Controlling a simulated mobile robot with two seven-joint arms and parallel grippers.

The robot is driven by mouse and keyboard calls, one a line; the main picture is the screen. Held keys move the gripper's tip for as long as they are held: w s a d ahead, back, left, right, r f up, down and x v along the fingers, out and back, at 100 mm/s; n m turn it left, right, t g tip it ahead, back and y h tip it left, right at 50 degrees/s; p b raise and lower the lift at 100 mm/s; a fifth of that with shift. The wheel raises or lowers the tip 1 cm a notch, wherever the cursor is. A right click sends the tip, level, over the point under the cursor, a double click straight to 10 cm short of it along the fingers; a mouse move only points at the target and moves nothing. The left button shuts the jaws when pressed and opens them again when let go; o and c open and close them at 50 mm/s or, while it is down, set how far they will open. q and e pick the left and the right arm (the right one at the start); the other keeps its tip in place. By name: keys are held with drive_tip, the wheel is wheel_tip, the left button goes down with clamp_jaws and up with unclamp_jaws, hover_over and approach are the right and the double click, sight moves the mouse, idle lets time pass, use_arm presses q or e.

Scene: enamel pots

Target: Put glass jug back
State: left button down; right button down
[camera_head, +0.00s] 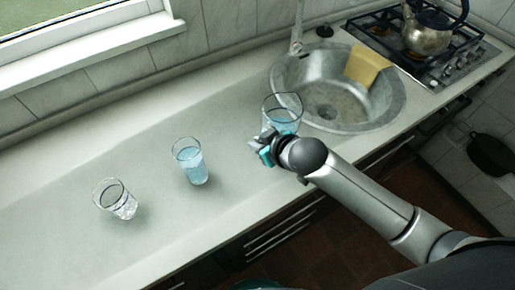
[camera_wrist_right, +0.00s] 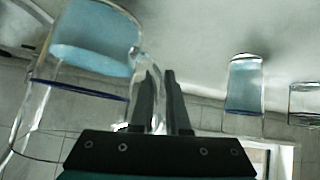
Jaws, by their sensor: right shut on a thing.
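The glass jug (camera_head: 283,108) holds blue water and is at the left rim of the sink. My right gripper (camera_head: 264,152) is at its near side. In the right wrist view the jug (camera_wrist_right: 95,50) fills the upper left, and the fingers (camera_wrist_right: 160,98) are shut on its clear handle. I cannot tell whether the jug's base touches the counter. My left gripper is not in view.
A glass of blue water (camera_head: 190,164) and a nearly clear glass (camera_head: 117,201) stand on the counter (camera_head: 60,240) to the left. The round sink (camera_head: 385,118) has a yellow cloth (camera_head: 367,64) over its rim. A kettle (camera_head: 428,36) sits on the stove.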

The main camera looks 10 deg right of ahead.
drive_tip(key=shift+w+f, duration=0.1)
drive_tip(key=shift+f, duration=1)
drive_tip(key=shift+f, duration=0.15)
drive_tip(key=c, duration=1.3)
unclamp_jaws()
drive_tip(key=shift+f, duration=0.15)
drive_tip(key=o, duration=0.4)
